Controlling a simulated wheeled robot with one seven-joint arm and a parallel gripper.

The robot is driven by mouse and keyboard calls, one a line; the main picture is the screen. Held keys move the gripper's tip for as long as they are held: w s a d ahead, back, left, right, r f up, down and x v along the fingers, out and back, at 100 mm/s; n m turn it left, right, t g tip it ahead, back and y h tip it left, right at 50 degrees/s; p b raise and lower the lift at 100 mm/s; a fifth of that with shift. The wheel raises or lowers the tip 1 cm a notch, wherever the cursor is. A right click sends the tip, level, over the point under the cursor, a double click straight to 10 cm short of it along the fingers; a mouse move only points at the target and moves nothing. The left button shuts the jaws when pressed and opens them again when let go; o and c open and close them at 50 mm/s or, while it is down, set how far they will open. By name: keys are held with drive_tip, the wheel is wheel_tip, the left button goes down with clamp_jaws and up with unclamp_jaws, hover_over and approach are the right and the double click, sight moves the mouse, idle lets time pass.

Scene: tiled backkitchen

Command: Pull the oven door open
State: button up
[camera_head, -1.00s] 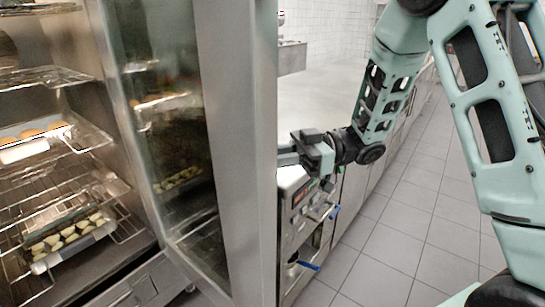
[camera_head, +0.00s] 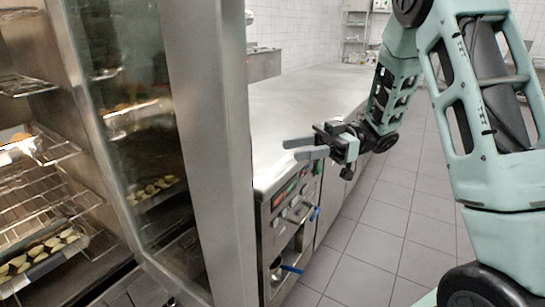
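The oven door (camera_head: 200,150) stands open, a glass panel in a broad metal frame, swung out from the oven (camera_head: 75,150) on the left. Its handle is not visible from here. My gripper (camera_head: 284,150) is to the right of the door's edge, in front of the steel counter. Its two fingers point left and are spread apart, with nothing between them. A gap shows between the fingertips and the door frame, so they do not touch it in this view.
Wire racks (camera_head: 35,195) with trays of food are inside the oven. A steel counter (camera_head: 300,100) with a control panel (camera_head: 290,192) and blue-handled items (camera_head: 292,269) below stands behind the door. Tiled floor (camera_head: 375,250) on the right is clear.

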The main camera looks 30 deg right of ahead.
drive_tip(key=d, duration=0.5)
drive_tip(key=shift+s+d, duration=0.15)
drive_tip(key=shift+d, duration=0.25)
